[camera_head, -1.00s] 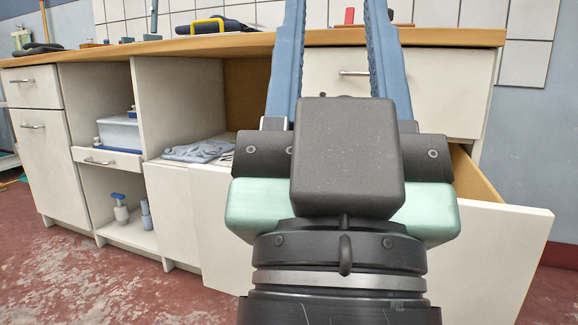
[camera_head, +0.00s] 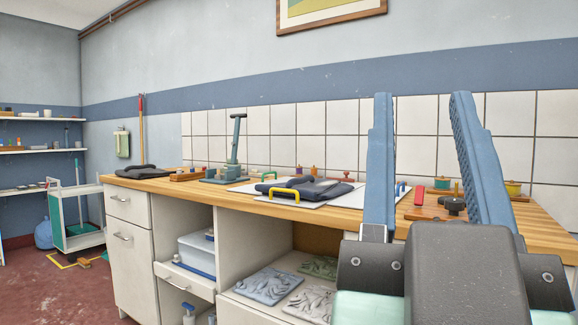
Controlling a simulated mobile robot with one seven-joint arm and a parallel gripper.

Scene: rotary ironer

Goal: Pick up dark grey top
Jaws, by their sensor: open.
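My gripper (camera_head: 421,98) is at the right of the head view, its two blue fingers pointing up, spread apart with nothing between them. A dark grey folded item (camera_head: 142,171) lies flat on the wooden counter's left end. Another dark grey item (camera_head: 310,188) lies mid-counter on a pale sheet, beside a yellow handle (camera_head: 292,195). I cannot tell from here which is the dark grey top. Both appear left of my gripper, and neither is touched by it.
Patterned pieces (camera_head: 265,284) lie on the open shelf below.

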